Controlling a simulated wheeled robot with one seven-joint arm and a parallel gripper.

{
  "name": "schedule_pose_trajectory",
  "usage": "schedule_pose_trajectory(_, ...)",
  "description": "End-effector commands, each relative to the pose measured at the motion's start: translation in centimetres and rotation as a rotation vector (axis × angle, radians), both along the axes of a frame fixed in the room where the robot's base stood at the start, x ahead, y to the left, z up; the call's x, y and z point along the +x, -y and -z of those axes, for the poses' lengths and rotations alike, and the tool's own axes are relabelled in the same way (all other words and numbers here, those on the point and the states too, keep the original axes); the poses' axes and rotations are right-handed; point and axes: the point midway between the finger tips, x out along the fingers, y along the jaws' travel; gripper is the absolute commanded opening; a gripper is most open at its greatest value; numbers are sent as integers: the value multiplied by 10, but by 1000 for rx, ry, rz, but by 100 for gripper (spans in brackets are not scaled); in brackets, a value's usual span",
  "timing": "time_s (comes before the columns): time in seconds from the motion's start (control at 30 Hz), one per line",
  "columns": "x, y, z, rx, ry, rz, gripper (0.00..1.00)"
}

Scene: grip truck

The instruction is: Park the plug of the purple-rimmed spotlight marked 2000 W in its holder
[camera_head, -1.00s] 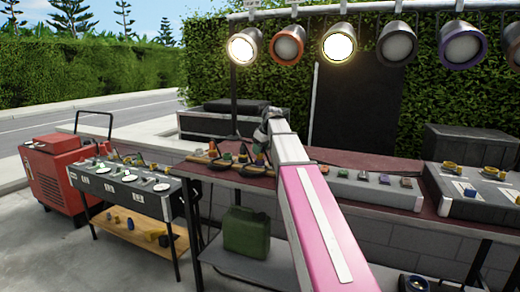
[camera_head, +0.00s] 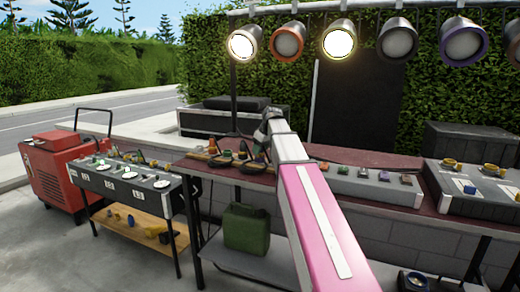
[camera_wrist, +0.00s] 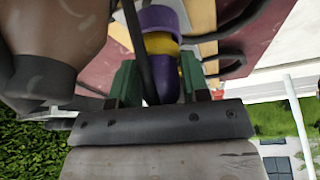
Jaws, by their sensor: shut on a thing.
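The purple-rimmed spotlight (camera_head: 463,44) hangs unlit from the bar at the upper right in the head view; no 2000 W marking is readable. My gripper (camera_wrist: 158,85) has its green fingers shut on a purple plug with a yellow band (camera_wrist: 160,43) in the wrist view. A dark cable runs past the plug. In the head view my gripper is small and mostly hidden behind my arm, above a wooden rack (camera_head: 222,163) with several plugs. I cannot tell which slot is the plug's holder.
A grey power box (camera_head: 365,184) stands on the dark red table right of my arm, with another box (camera_head: 480,190) farther right. A cart with a black panel (camera_head: 125,188) stands at left beside a red machine (camera_head: 55,172). In the wrist view a large brownish rounded body (camera_wrist: 55,45) is close at left.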

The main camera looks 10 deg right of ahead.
Motion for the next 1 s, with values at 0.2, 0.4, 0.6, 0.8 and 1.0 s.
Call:
schedule_pose_trajectory(0.2,0,0,4,0,0,0,16)
schedule_pose_trajectory(0.4,0,0,6,0,0,0,52)
schedule_pose_trajectory(0.6,0,0,6,0,0,0,72)
schedule_pose_trajectory(0.8,0,0,6,0,0,0,89)
schedule_pose_trajectory(1.0,0,0,6,0,0,0,89)
